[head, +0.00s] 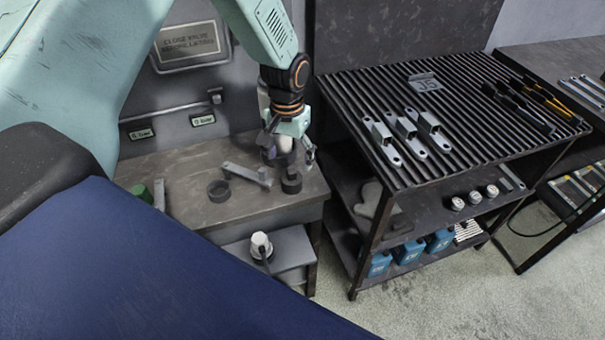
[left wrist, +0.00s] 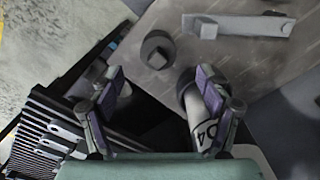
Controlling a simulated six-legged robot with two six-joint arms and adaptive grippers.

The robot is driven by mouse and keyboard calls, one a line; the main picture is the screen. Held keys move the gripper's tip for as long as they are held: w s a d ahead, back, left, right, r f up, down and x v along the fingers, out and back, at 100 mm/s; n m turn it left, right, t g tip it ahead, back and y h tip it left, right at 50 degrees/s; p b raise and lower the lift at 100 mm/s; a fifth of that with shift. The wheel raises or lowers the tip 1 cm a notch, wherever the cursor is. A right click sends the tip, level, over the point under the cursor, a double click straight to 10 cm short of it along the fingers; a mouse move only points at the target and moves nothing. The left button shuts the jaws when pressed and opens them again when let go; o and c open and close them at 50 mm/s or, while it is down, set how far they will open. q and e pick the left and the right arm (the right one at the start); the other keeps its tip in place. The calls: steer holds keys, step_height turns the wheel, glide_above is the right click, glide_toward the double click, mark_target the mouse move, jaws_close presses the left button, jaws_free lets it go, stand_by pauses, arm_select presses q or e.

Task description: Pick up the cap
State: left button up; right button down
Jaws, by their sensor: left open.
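A dark round piece with a hole in its top (head: 291,184), which looks like the cap, sits on the worn bench near its right edge. It also shows in the left wrist view (left wrist: 157,49), beyond my fingertips. My left gripper (head: 290,152) is open above the bench, and its fingers (left wrist: 162,90) are apart with the dark piece outside them. A white cylinder marked 04 (left wrist: 204,103) with a dark collar is close to the right finger in the left wrist view, partly hidden by it. I cannot tell whether they touch. My right gripper is not in view.
A grey bracket (head: 247,175) and a dark ring (head: 218,190) lie left of the dark piece. A white-topped part (head: 261,245) is on a lower shelf. A ribbed-top rack (head: 440,90) with brackets and tools stands close on the right. A grey panel is behind.

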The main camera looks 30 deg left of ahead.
mark_target(291, 171)
arm_select(q)
steer(key=shift+w+d+r, duration=0.1)
steer(key=shift+d, duration=0.15)
steer(key=shift+f, duration=0.25)
step_height(291, 171, down, 6)
steer(key=shift+a+f, duration=0.1)
steer(key=shift+f, duration=0.45)
steer(key=shift+f, duration=0.1)
steer(key=shift+c, duration=0.5)
steer(key=c, duration=1.1)
steer(key=shift+c, duration=0.2)
